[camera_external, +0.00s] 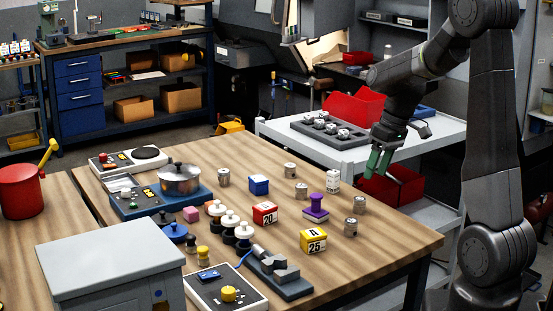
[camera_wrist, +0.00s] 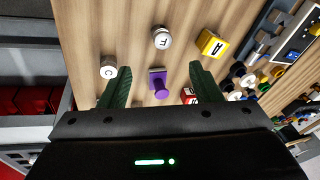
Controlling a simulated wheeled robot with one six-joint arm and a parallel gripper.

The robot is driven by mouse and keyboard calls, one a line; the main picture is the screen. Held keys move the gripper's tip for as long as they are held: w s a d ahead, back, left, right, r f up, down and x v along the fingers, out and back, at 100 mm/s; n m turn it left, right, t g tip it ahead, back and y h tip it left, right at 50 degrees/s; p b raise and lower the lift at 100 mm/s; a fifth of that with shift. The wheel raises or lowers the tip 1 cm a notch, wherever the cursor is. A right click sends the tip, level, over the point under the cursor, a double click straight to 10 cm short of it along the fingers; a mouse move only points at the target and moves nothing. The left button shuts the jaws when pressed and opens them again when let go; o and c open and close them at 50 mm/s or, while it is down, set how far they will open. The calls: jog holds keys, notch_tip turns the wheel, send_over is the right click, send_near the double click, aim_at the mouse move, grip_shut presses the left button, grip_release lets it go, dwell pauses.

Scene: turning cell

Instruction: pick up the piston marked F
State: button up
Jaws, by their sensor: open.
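The piston marked F (camera_wrist: 161,37) is a short silver cylinder with a white lettered top. It stands upright on the wooden table in the wrist view, beyond my fingertips and left of the yellow cube. By its place, it is the piston (camera_external: 351,226) near the table's right edge in the external view; its letter is not readable there. My gripper (camera_external: 379,164) is open and empty, raised above the table's far right edge, apart from the piston. Its green fingers (camera_wrist: 159,72) also show in the wrist view.
A piston marked C (camera_wrist: 108,68), a purple stamp (camera_external: 316,207) and a yellow cube (camera_external: 313,242) stand near F. A red cube (camera_external: 264,213), a blue cube (camera_external: 259,185) and several pistons stand farther away. A grey cart (camera_external: 440,140) is beside the table.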

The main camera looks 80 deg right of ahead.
aim_at(352, 221)
jog(key=w+f+n+b, duration=0.1)
jog(key=f, duration=0.2)
jog(key=w+f+n+g+b, duration=0.1)
jog(key=f+n, duration=0.1)
jog(key=f, duration=0.1)
jog(key=w+a+f+n+h+b, duration=0.1)
jog(key=w+f, duration=0.1)
jog(key=f, duration=0.2)
jog(key=shift+n+g+b, duration=0.3)
jog(key=shift+n+b, duration=0.05)
jog(key=shift+n, duration=0.05)
jog(key=f, duration=0.2)
jog(key=w+f+p, duration=0.1)
jog(key=f, duration=0.1)
jog(key=shift+w+a, duration=0.15)
jog(key=shift+f, duration=0.65)
jog(key=c, duration=1.1)
